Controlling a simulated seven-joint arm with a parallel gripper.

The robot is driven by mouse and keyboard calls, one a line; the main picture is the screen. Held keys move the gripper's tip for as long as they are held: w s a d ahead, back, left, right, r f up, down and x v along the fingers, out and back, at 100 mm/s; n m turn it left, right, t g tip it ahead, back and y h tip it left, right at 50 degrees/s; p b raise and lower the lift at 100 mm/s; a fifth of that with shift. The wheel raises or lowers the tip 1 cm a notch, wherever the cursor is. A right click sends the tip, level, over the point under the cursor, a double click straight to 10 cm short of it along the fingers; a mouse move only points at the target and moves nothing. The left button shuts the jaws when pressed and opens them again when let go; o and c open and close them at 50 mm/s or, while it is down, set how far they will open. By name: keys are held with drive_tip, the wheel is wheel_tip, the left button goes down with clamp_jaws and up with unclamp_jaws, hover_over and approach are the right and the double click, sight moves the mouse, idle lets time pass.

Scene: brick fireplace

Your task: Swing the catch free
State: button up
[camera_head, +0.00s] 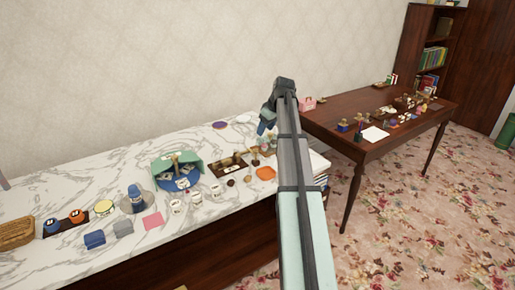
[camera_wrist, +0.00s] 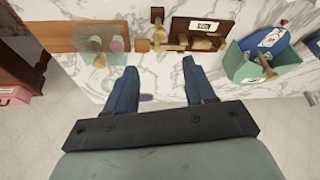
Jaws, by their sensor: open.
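My gripper (camera_wrist: 159,66) is open, its two blue fingers apart with nothing between them. In the head view my gripper (camera_head: 264,127) hangs above the far right part of the marble counter. A dark wooden box (camera_wrist: 181,25) with a white label lies beyond the fingertips in the wrist view; it shows in the head view as a brown tray (camera_head: 228,165). A light wooden piece (camera_wrist: 158,32) stands upright beside its left edge, with small wooden parts near its foot. Which part is the catch I cannot tell. The fingers appear apart from all of these.
A teal-green and blue container (camera_wrist: 243,70) stands right of the box. A clear dome (camera_wrist: 91,45) sits on the left, by a brown board (camera_wrist: 58,38). A purple disc (camera_head: 220,125) lies near the wall. Bare marble (camera_head: 120,165) is at the back left; a wooden table (camera_head: 345,118) stands right.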

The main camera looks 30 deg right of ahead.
sight(256, 150)
drive_tip(key=x, duration=1.2)
drive_tip(key=shift+f, duration=0.3)
drive_tip(key=shift+c, duration=0.3)
clamp_jaws()
